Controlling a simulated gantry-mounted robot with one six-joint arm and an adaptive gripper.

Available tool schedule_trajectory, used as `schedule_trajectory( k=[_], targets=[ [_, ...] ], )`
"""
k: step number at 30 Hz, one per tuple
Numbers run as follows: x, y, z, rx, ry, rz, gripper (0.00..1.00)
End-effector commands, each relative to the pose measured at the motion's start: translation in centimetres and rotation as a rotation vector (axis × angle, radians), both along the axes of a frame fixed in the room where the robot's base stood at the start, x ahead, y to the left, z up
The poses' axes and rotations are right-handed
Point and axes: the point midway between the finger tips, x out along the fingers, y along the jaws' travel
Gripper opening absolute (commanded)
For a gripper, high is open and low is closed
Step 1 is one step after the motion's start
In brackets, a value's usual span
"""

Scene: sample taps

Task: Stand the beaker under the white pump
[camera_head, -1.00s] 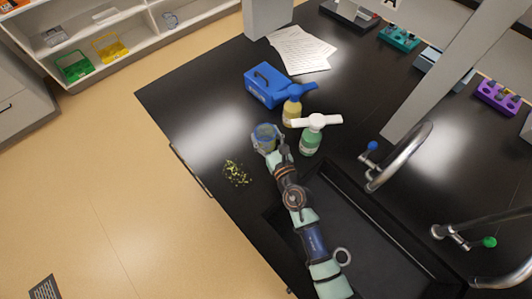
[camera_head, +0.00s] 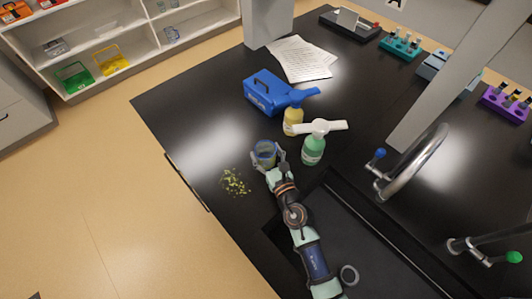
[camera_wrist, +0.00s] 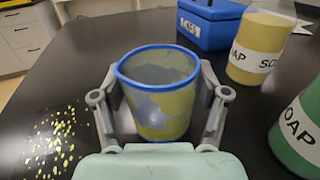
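The beaker (camera_head: 265,153) stands upright on the black bench. It has a blue rim and patchy grey and yellowish sides; I cannot tell what is inside. My gripper (camera_head: 270,163) is low behind it, with one finger on each side. In the wrist view the beaker (camera_wrist: 158,98) is between the fingers of my gripper (camera_wrist: 160,100), which look spread with narrow gaps beside its walls. The white pump (camera_head: 320,127) tops a green soap bottle (camera_head: 313,151), right of the beaker. This bottle also shows at the right edge of the wrist view (camera_wrist: 300,135).
A yellow soap bottle (camera_head: 293,121) with a blue pump stands close behind the beaker. A blue box (camera_head: 266,92) is farther back. Yellow bits (camera_head: 235,182) lie scattered on the bench at left. A sink (camera_head: 365,240) with taps is at right.

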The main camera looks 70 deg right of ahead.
Motion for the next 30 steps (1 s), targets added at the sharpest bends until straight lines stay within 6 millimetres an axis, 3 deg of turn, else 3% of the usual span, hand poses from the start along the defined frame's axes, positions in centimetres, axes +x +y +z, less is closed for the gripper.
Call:
schedule_trajectory(
  k=[13,24,30],
  targets=[
    [0.0,0.0,0.7,0.000,0.000,0.000,0.91],
    [-6.0,5.9,-0.1,0.002,0.001,-0.001,0.91],
    [-8.1,8.1,0.1,0.001,0.001,-0.001,0.91]
  ],
)
